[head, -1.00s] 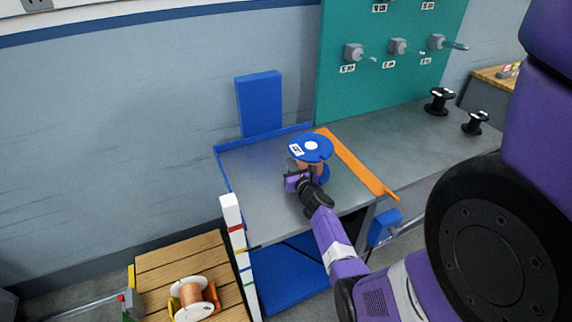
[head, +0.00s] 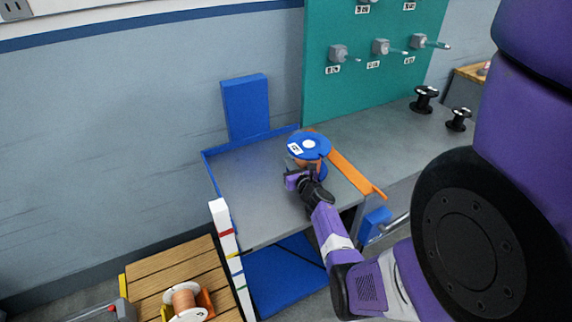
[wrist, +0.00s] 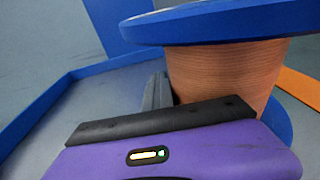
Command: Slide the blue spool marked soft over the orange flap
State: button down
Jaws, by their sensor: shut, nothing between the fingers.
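The blue spool (head: 319,143) stands upright on the grey lift platform (head: 245,190), close to its right side. It has blue flanges and a copper-coloured winding (wrist: 225,72); its white label is too small to read. The orange flap (head: 352,174) runs along the platform's right edge, and the spool's top flange overlaps its left edge in the head view. The flap also shows in the wrist view (wrist: 300,88). My gripper (head: 297,180) is shut and empty at the spool's near left side, with its fingers (wrist: 158,92) against or very near the winding, below the top flange.
A grey bench (head: 390,135) continues beyond the flap, with two black spools (head: 424,99) at its far end and a teal panel (head: 375,70) with pegs behind. A blue upright (head: 246,107) stands at the platform's back. A wooden pallet (head: 165,272) with another spool is lower left.

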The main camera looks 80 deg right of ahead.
jog(key=shift+s+d, duration=1.05)
jog(key=shift+s, duration=0.25)
jog(key=shift+s+d, duration=1)
jog(key=shift+s, duration=0.25)
jog(key=shift+s+d+b, duration=0.6)
jog(key=shift+s+d, duration=0.4)
jog(key=shift+s, duration=0.2)
jog(key=shift+s+d+b, duration=0.55)
jog(key=shift+s+d, duration=0.45)
jog(key=shift+s, duration=0.2)
jog(key=shift+s+d+b, duration=0.3)
jog(key=shift+s+d, duration=0.25)
jog(key=shift+s, duration=0.1)
jog(key=shift+s+d+f+b, duration=0.1)
jog(key=shift+s+d+b, duration=0.45)
jog(key=shift+s, duration=0.25)
jog(key=shift+s+d+r+b, duration=0.1)
jog(key=shift+s+d+b, duration=0.45)
jog(key=shift+s, duration=0.3)
jog(key=shift+s+d+f+b, duration=0.1)
jog(key=shift+s+d+b, duration=0.45)
jog(key=shift+s, duration=0.25)
jog(key=shift+s+d+b, duration=0.5)
jog(key=shift+s+d, duration=0.2)
jog(key=shift+s, duration=0.15)
